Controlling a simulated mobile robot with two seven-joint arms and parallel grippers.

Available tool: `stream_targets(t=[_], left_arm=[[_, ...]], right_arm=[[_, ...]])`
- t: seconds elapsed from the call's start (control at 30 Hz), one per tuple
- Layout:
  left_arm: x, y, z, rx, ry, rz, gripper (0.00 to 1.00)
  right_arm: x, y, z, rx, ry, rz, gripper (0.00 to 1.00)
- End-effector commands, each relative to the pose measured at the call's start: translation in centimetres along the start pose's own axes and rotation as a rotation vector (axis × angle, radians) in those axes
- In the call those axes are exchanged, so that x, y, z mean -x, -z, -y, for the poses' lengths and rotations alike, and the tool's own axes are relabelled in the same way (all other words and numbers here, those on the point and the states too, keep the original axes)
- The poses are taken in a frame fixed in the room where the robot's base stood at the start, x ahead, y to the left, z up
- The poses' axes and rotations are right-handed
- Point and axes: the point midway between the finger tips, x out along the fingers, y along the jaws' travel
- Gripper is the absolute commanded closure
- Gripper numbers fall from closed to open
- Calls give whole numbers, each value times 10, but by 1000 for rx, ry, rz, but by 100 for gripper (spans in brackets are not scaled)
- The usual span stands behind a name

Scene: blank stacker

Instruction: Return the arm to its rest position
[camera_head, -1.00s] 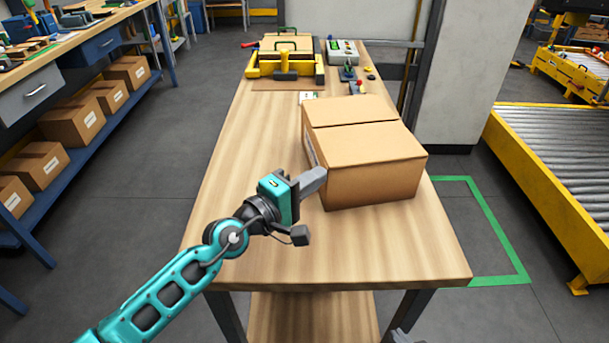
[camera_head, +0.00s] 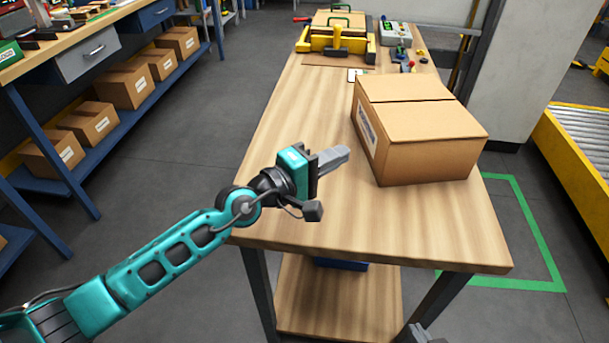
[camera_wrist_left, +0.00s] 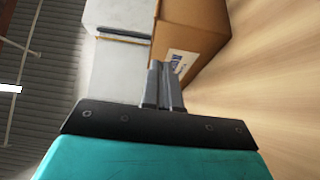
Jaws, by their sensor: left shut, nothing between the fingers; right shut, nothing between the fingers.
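My left arm, teal with black joints, comes in from the left in the head view. Its left gripper (camera_head: 334,160) is shut and empty over the near left part of the wooden table (camera_head: 300,215). It is left of the closed cardboard box (camera_head: 425,140), with a gap of bare table showing between them. In the left wrist view the shut fingers (camera_wrist_left: 164,82) point toward the labelled box (camera_wrist_left: 195,32). The tip of my right gripper (camera_head: 426,334) shows grey at the bottom edge, below the table's front; most of it is out of frame.
A yellow and black fixture (camera_head: 337,42) and a grey control box (camera_head: 397,33) stand at the table's far end. A shelf (camera_head: 95,145) with several cartons is at the left. A roller conveyor (camera_head: 580,150) is at the right. The table's front is clear.

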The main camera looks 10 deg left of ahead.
Motion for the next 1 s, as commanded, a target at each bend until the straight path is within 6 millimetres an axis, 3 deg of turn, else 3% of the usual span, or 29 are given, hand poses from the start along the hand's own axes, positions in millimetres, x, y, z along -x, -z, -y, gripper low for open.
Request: stream_targets(t=[0.1, 0.3, 0.57, 0.67, 0.77, 0.9, 1.0], left_arm=[[28, 1, 0, -2, 1, -1, 100], [55, 0, 0, -1, 0, -1, 100], [63, 0, -2, 8, -5, -1, 100], [64, -2, -11, 118, -53, -20, 100], [72, 0, -32, 426, -183, -68, 100], [103, 27, -59, 1125, -487, -175, 100], [137, 54, -53, 1652, -747, -263, 100]], right_arm=[[0, 5, -1, 1, -2, -12, 100], [-3, 7, -2, 1, -4, -20, 100], [-2, 8, -3, 1, -5, -21, 100], [-2, 8, -4, 2, -5, -20, 100], [-2, 7, -4, 3, -5, -20, 100], [-2, 7, -4, 4, -6, -19, 100], [-3, 6, -4, 5, -6, -17, 100]])
